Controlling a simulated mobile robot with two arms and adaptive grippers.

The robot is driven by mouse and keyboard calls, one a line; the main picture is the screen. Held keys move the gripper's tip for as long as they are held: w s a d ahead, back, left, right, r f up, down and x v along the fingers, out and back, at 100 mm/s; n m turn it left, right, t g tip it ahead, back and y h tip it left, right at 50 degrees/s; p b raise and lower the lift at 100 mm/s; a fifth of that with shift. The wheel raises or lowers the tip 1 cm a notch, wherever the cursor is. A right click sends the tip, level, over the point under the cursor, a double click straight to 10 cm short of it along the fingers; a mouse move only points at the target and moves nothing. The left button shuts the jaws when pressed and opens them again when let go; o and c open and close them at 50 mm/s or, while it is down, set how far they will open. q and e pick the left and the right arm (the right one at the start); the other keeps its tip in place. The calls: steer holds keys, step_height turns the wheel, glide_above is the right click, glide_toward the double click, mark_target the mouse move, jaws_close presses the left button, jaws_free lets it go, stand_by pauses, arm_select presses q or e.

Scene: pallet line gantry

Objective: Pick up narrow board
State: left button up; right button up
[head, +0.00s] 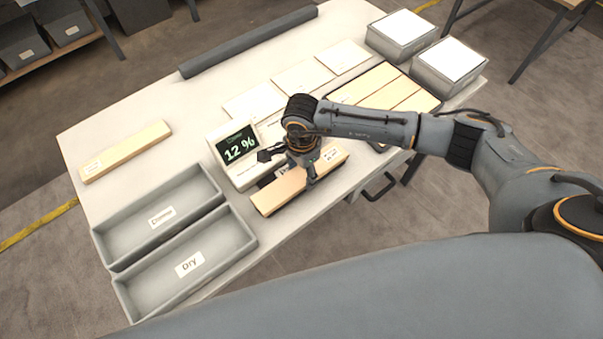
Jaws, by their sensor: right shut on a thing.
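A narrow light-wood board (280,195) with a small white label at its right end sits at the table's front edge, just in front of the moisture meter (232,152), whose screen reads 12 %. My right gripper (300,176) is over the board and shut on it, with a finger down along its front side. The arm hides part of the board, and I cannot tell whether the board touches the table. Another labelled board (125,152) lies alone on the table at the left. My left gripper is not in view.
Two grey bins, one marked Dry (187,264), stand at the table's front left. Several boards lie on a dark tray (424,102) at the right, near two grey boxes (449,64). Pale sheets (303,77) and a long dark bar (248,42) lie behind.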

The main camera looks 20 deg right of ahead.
steer(key=shift+w+r, duration=0.1)
steer(key=shift+r, duration=0.5)
steer(key=s+a+r+b, duration=0.6)
steer(key=s+a+r, duration=0.3)
steer(key=a+r, duration=0.25)
steer(key=d+r+n, duration=0.2)
steer(key=d+n, duration=1.2)
steer(key=d, duration=0.2)
steer(key=shift+w+d, duration=0.25)
steer(key=shift+d, duration=0.1)
